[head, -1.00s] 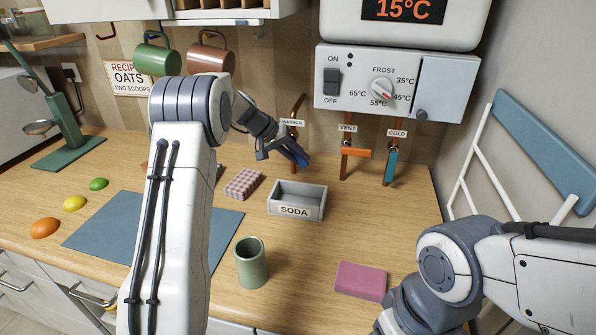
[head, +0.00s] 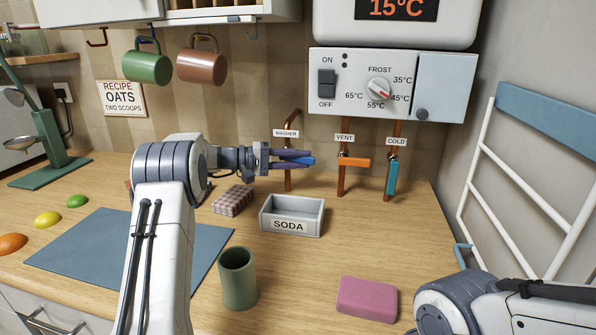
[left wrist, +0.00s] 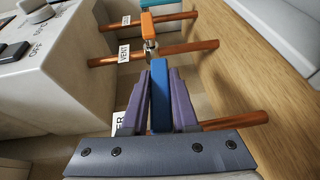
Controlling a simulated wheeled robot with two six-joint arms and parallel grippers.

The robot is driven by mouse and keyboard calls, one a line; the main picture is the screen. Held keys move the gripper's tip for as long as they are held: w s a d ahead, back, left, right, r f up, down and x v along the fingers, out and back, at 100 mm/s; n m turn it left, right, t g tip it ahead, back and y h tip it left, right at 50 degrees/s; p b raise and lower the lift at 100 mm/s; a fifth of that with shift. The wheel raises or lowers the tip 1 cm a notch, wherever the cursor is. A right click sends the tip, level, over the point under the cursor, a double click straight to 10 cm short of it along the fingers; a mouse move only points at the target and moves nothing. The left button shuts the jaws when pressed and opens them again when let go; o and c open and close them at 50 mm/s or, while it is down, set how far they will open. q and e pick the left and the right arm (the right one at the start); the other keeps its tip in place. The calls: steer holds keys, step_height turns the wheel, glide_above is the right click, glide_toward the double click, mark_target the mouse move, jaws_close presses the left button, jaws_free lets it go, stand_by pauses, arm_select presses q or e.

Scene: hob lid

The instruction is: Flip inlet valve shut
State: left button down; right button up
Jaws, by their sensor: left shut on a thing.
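My left gripper (head: 296,159) is shut on a blue lever (head: 306,160) on the pipe labelled WASHER (head: 288,178). The lever points right, across its upright pipe. In the left wrist view the blue lever (left wrist: 161,95) lies between the two purple fingers, at right angles to the pipe; its pivot is hidden. The orange lever (head: 356,162) under the VENT label points right, across its pipe. The blue lever (head: 392,176) under the COLD label hangs down along its pipe. No label reads "inlet". My right gripper is out of view.
The heater box (head: 340,84) is above the pipes. A grey SODA bin (head: 292,228), a checked cloth (head: 233,200), a green cup (head: 238,278) and a pink sponge (head: 367,298) are on the counter. Bare counter lies right of the bin.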

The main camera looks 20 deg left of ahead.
arm_select(q)
steer(key=shift+r+n+h+b, duration=0.15)
steer(key=shift+n+h+b, duration=0.15)
steer(key=shift+h+b, duration=0.1)
stand_by(0.3)
steer(key=c, duration=0.7)
jaws_free()
steer(key=v, duration=1)
steer(key=shift+s+a, duration=0.2)
steer(key=shift+s, duration=0.05)
